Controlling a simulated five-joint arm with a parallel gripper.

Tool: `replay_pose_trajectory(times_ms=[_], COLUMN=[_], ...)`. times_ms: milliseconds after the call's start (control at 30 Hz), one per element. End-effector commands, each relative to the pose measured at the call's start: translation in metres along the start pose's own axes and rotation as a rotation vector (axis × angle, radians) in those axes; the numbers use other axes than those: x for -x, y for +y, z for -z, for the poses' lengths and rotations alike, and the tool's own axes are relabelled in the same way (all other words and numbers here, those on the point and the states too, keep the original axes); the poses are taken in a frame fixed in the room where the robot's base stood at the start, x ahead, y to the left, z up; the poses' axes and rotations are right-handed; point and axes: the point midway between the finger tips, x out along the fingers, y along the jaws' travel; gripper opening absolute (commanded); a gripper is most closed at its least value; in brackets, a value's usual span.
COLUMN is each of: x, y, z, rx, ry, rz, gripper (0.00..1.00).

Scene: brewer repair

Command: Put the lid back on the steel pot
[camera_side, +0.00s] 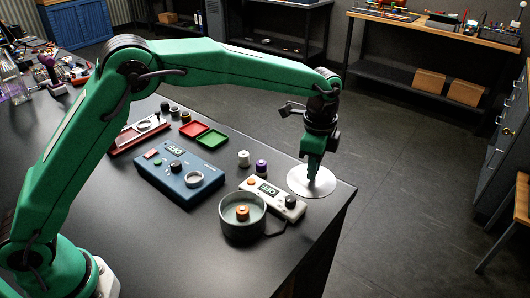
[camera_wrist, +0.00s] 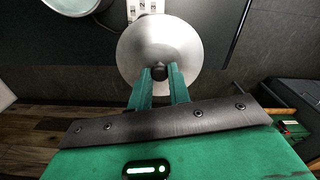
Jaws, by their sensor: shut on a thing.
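The lid is a round silver disc (camera_side: 307,181) near the table's right edge in the side view. In the wrist view the lid (camera_wrist: 150,48) lies in front of my fingers, with a dark knob (camera_wrist: 159,72) at its middle. My gripper (camera_side: 312,180) points straight down over the lid's middle and is shut on the knob. I cannot tell whether the lid touches the table. The steel pot (camera_side: 241,230) stands open to the left and nearer the camera, with an orange-topped piece inside. Part of its rim shows at the top left of the wrist view (camera_wrist: 72,8).
A white device (camera_side: 275,200) with a knob and an OFF display sits between pot and lid. A blue device (camera_side: 180,176), red and green trays (camera_side: 210,140), and two small jars (camera_side: 252,161) stand behind. The table edge (camera_side: 345,205) is close beside the lid.

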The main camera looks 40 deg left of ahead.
Motion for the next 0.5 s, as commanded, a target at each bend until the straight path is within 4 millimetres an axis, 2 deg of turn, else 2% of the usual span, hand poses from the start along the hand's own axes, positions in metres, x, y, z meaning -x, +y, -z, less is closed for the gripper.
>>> replay_pose_trajectory(times_ms=[500], x=[0.0036], y=[0.003], z=[-0.0069], rx=[0.0], ry=[0.002], rz=[0.002], gripper=[0.0])
